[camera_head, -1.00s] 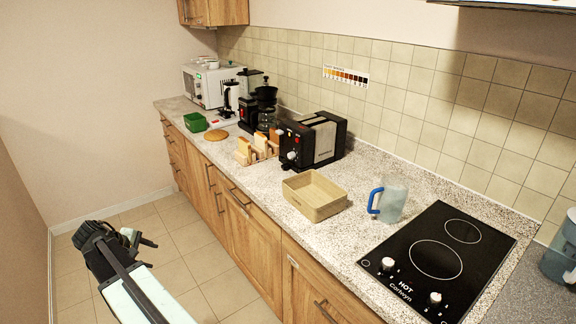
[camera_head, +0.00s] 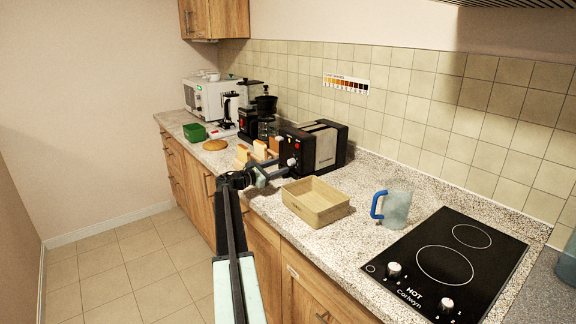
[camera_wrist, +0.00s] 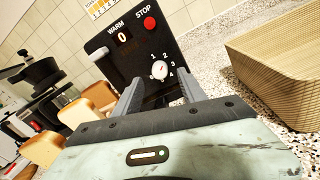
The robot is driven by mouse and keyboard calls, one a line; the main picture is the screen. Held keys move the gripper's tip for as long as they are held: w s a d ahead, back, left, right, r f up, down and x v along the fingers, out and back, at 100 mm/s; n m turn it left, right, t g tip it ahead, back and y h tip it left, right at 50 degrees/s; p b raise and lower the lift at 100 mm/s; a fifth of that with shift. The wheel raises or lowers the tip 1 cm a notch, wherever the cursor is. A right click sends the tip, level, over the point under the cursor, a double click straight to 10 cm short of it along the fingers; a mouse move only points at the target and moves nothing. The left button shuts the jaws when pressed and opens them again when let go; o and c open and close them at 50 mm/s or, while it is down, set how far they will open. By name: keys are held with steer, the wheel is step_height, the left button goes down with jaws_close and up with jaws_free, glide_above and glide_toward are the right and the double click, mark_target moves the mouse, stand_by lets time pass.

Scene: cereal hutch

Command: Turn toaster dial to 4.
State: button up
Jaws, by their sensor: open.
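The black toaster (camera_head: 327,148) with a silver side stands on the counter. In the wrist view its front panel (camera_wrist: 122,60) has a WARM display reading 0, a red STOP button (camera_wrist: 150,23) and a small white dial (camera_wrist: 159,70) with the numbers 1 to 4 around its upper right side. I cannot tell which number the dial points to. My gripper (camera_head: 280,168) is open in front of the toaster's control face. In the wrist view its fingers (camera_wrist: 159,84) stand apart, one left and one right of the dial; contact cannot be told.
A wooden box (camera_head: 316,213) stands right of my gripper. A blue-handled jug (camera_head: 396,208) and a black hob (camera_head: 450,262) are further right.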

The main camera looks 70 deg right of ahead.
mark_target(290, 164)
steer(key=x, duration=0.5)
jaws_close()
steer(key=shift+m, duration=0.3)
steer(key=m, duration=0.3)
steer(key=shift+f+m, duration=0.15)
steer(key=shift+m, duration=0.25)
steer(key=m+b, duration=0.1)
steer(key=m, duration=0.4)
steer(key=shift+a+m, duration=0.1)
steer(key=shift+m, duration=0.2)
steer(key=m, duration=0.5)
steer(key=shift+f+m+g, duration=0.1)
steer(key=shift+m+g, duration=0.2)
steer(key=shift+g, duration=0.1)
steer(key=shift+m, duration=2.4)
